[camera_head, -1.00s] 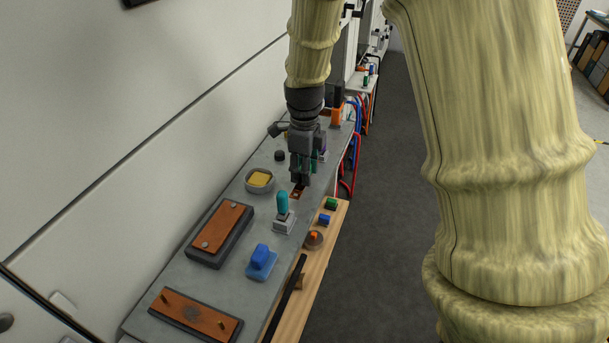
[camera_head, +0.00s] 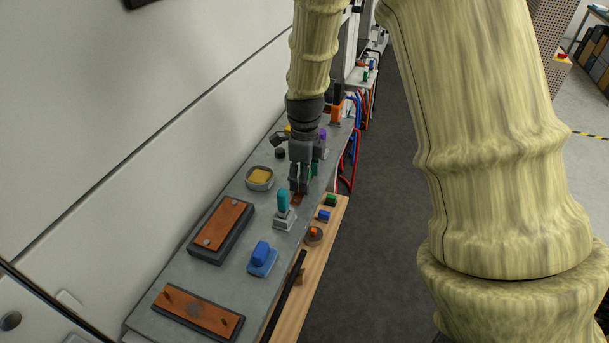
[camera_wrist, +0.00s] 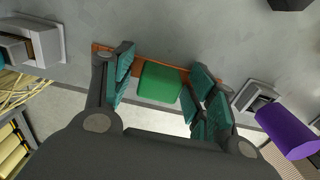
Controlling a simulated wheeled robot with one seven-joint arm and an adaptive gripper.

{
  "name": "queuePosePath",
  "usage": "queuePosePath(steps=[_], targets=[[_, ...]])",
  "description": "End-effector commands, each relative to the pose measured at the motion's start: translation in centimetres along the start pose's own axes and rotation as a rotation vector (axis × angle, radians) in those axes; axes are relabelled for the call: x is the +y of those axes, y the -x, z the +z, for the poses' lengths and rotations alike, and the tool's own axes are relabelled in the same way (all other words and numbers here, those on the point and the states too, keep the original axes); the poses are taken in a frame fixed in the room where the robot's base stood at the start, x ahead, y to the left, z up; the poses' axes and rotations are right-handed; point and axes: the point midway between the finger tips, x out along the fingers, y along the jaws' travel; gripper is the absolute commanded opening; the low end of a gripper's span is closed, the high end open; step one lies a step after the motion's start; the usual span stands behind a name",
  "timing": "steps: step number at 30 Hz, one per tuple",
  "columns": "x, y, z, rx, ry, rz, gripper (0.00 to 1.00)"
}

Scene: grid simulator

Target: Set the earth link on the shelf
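The earth link looks to be the copper strip with a green block (camera_wrist: 160,83) on it, lying on the grey bench top in the wrist view. My gripper (camera_wrist: 161,72) is open, with one finger on each side of the green block and gaps showing between. In the head view my gripper (camera_head: 299,187) points down over the bench and largely hides the link; a bit of copper (camera_head: 297,199) shows by the fingertips. The wooden shelf (camera_head: 287,313) runs along the right side of the bench.
A teal-handled switch (camera_head: 283,203) stands close in front of my gripper. A purple-handled one (camera_wrist: 288,130) is to the right in the wrist view. The shelf carries small green (camera_head: 331,200), blue (camera_head: 324,215) and orange (camera_head: 314,233) pieces and a black bar (camera_head: 289,293).

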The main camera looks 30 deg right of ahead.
Motion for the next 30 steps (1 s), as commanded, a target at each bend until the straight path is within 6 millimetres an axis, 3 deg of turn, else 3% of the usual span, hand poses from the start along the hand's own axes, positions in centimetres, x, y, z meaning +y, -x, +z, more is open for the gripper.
queuePosePath(steps=[11, 30], targets=[[-0.1, 1.1, 0.1, -0.001, 0.0, -0.003, 0.57], [-0.1, 10.0, 0.1, -0.002, -0.001, -0.004, 0.57]])
